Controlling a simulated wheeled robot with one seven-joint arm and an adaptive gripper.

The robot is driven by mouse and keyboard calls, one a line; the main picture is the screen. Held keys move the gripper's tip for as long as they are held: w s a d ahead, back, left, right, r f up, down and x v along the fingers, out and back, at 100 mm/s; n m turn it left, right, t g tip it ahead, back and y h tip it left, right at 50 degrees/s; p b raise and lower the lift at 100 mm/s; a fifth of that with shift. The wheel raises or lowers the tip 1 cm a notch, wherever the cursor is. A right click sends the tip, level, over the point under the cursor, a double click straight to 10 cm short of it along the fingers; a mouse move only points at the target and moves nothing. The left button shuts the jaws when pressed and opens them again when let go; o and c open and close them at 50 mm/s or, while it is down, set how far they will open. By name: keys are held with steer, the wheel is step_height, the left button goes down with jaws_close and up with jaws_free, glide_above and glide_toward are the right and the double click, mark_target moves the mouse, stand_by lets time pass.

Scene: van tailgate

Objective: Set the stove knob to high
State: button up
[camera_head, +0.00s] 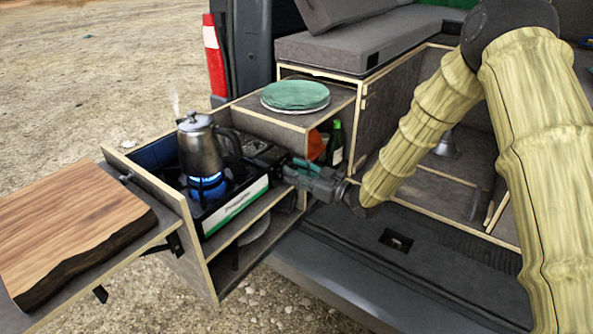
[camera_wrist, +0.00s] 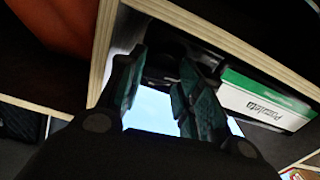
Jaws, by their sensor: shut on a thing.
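The camp stove (camera_head: 234,209) sits in the pull-out drawer, with a green and white label on its front. A blue flame (camera_head: 207,187) burns under a metal kettle (camera_head: 201,150), and steam rises from the spout. My gripper (camera_head: 276,165) reaches in at the stove's right end, below the small shelf. In the wrist view, its two dark green fingers (camera_wrist: 156,75) stand either side of a dark part at the stove's end, beside the label (camera_wrist: 262,100). They are shut on what appears to be the stove knob, which is mostly hidden; its setting cannot be read.
A shelf (camera_head: 262,121) with green and white plates (camera_head: 295,96) hangs close above my gripper. An orange item (camera_head: 315,145) and a green bottle (camera_head: 335,144) stand just behind it. A wooden board (camera_head: 70,225) lies on the left side table.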

steer(key=o, duration=0.7)
steer(key=shift+o, duration=0.2)
steer(key=shift+d, duration=0.1)
steer(key=v, duration=1.2)
